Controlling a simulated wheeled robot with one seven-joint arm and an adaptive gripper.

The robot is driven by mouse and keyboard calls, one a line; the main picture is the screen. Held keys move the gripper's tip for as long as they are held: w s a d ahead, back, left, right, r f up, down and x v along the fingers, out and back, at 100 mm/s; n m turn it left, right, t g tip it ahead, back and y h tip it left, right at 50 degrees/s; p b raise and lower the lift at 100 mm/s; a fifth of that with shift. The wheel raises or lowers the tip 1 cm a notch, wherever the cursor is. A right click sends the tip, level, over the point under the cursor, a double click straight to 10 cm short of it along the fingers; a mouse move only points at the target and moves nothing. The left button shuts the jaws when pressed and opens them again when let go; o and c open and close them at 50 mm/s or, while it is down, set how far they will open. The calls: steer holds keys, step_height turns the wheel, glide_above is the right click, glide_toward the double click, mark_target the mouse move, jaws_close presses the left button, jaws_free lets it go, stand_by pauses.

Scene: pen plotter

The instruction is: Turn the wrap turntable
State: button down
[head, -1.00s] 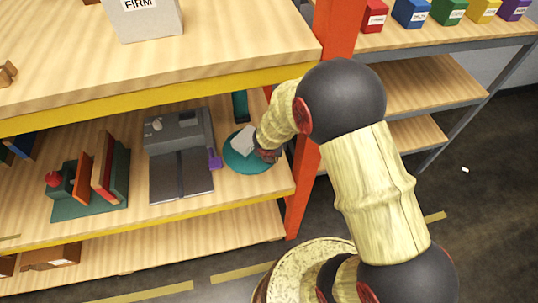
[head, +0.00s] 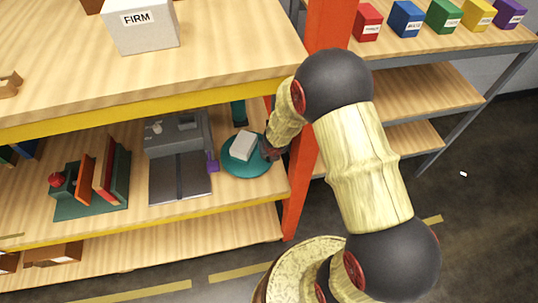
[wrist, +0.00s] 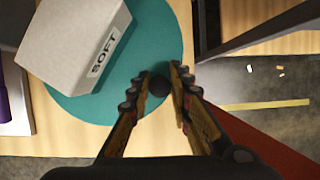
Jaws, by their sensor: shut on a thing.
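The wrap turntable (head: 243,170) is a flat teal disc on the middle shelf, near its right end. A pale box (head: 243,145) sits on it; in the wrist view this box (wrist: 72,42) carries the label SOFT and stands tilted in angle on the disc (wrist: 155,35). A dark round knob (wrist: 158,87) is at the disc's near right edge. My gripper (wrist: 159,77) is shut on the knob, one finger on each side. In the head view my gripper (head: 268,150) is at the disc's right edge, its fingertips hard to make out.
A grey machine (head: 180,175) with a purple part (head: 212,163) stands left of the turntable. An orange-red post (head: 300,190) rises close on the right of my gripper. The upper shelf's yellow edge (head: 150,103) overhangs the middle shelf.

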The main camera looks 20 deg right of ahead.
steer(key=shift+s+f, duration=0.15)
steer(key=shift+f, duration=0.05)
steer(key=c, duration=1.7)
jaws_free()
steer(key=shift+o, duration=0.4)
steer(key=shift+r, duration=0.25)
steer(key=shift+r, duration=0.3)
steer(key=v, duration=0.6)
steer(key=shift+r, duration=0.2)
steer(key=shift+s, duration=0.15)
steer(key=shift+c, duration=0.2)
